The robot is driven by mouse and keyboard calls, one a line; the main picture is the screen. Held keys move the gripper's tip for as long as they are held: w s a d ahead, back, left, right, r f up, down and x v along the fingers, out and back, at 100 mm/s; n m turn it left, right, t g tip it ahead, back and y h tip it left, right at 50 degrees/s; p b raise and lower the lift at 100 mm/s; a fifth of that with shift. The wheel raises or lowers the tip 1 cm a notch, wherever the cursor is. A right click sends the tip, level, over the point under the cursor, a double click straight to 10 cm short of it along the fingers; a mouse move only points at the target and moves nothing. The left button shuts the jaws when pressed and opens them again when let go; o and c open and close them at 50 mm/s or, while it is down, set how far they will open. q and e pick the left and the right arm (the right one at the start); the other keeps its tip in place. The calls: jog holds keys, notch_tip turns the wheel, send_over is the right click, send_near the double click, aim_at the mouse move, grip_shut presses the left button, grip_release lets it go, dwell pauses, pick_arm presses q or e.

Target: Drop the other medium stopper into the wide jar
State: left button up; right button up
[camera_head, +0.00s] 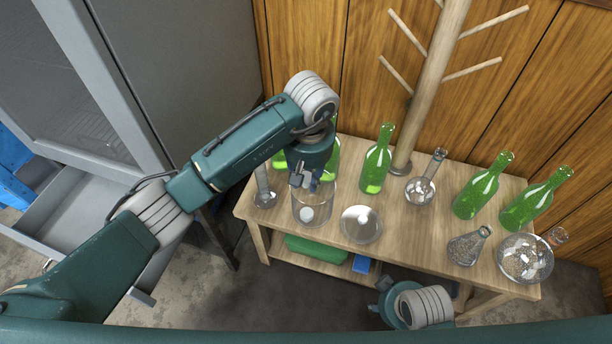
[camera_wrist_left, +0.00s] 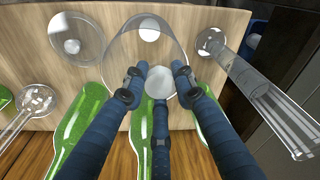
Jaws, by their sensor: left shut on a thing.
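The wide jar (camera_head: 328,207) is clear glass and stands open and upright on the wooden table. One white stopper (camera_head: 306,214) rests inside at its bottom; it also shows in the left wrist view (camera_wrist_left: 149,28). My left gripper (camera_head: 302,182) points down at the jar's mouth. In the left wrist view its dark blue fingers are shut on a second round white stopper (camera_wrist_left: 160,82), held at the near part of the jar's mouth (camera_wrist_left: 122,50). In the head view the held stopper is hidden. My right arm shows at the lower edge; its fingers cannot be made out.
Green bottles (camera_head: 376,165) stand behind and right.

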aim_at(308, 183)
pick_arm(q)
jog(key=o, duration=0.9)
jog(key=shift+r, duration=0.1)
jog(key=r, duration=0.4)
jog(key=s+r, duration=0.1)
jog(key=r, duration=0.6)
jog(key=shift+s+d+r, duration=0.2)
jog(key=shift+r, duration=0.15)
